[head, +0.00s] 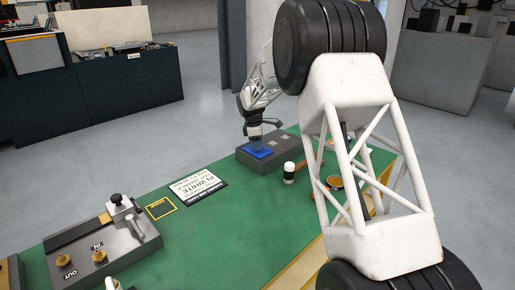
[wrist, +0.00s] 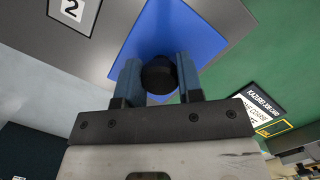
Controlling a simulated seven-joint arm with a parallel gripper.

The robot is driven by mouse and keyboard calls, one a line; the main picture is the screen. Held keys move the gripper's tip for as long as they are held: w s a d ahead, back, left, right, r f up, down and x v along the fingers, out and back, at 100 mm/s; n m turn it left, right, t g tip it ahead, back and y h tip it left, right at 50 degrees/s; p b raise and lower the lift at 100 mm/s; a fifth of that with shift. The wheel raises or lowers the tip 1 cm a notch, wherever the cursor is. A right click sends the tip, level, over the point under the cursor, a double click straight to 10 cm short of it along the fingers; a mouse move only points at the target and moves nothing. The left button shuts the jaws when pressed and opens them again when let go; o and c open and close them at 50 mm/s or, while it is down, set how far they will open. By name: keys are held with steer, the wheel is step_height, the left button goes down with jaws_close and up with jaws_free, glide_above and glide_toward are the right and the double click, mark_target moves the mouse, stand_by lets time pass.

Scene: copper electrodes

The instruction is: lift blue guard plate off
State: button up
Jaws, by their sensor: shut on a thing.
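The blue guard plate (head: 258,152) is a flat blue sheet at the left end of the grey block (head: 280,148) on the green bench, in the head view. In the wrist view the plate (wrist: 212,38) fills the upper middle, with a round black knob (wrist: 158,76) standing out from it. My gripper (wrist: 160,80) is shut on the knob, one blue-grey finger on each side. In the head view my gripper (head: 256,143) is small and directly above the plate. I cannot tell whether the plate touches the block.
A label marked 2 (wrist: 73,10) lies beside the plate. A black-and-white sign (head: 198,186), a white-and-black cylinder (head: 289,173), and a copper-coloured bowl (head: 335,182) are on the bench. A grey fixture (head: 142,234) with brass knobs stands front left.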

steer(key=shift+r, duration=0.15)
steer(key=shift+r, duration=1.45)
steer(key=shift+s+r, duration=0.2)
steer(key=s+d+r, duration=0.1)
steer(key=s+d, duration=0.2)
steer(key=s, duration=1.2)
steer(key=shift+s+d+r, duration=0.15)
steer(key=shift+d+r, duration=0.05)
steer(key=shift+r, duration=0.2)
steer(key=shift+r, duration=0.4)
